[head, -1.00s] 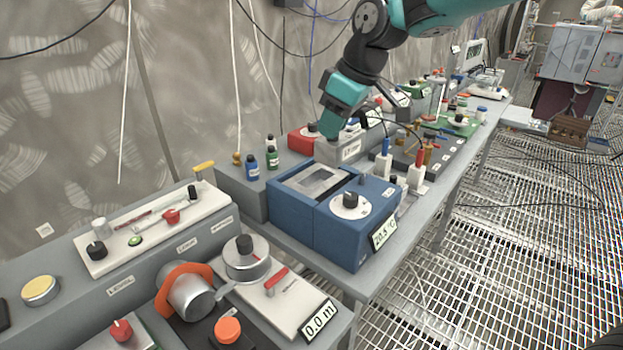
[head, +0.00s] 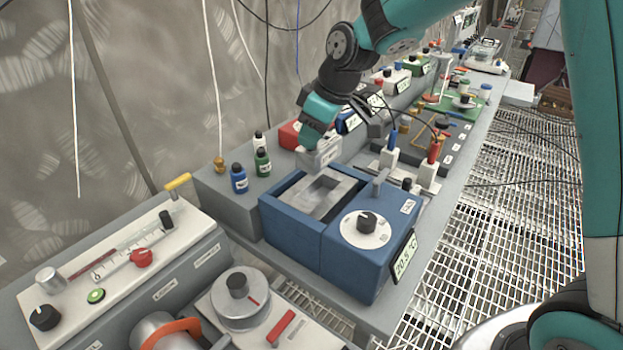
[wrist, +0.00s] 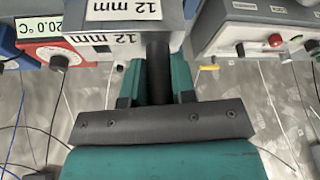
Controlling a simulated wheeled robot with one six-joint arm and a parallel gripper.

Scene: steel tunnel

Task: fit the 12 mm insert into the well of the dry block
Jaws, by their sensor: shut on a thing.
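The 12 mm insert (head: 318,157) is a grey metal block with a white label. My gripper (head: 314,138) is shut on the black post on its top and holds it up, just behind the well of the dry block. In the wrist view, the insert (wrist: 170,36) shows "12 mm" labels, and the gripper (wrist: 158,85) has its teal fingers on either side of the post. The dry block (head: 292,235) is a blue box with a knob and a "20.5" display. Its rectangular well (head: 322,192) is open at the top; its bottom is hard to make out.
A small lever (head: 379,182) rises by the dial. A white panel (head: 110,260) is at front left.

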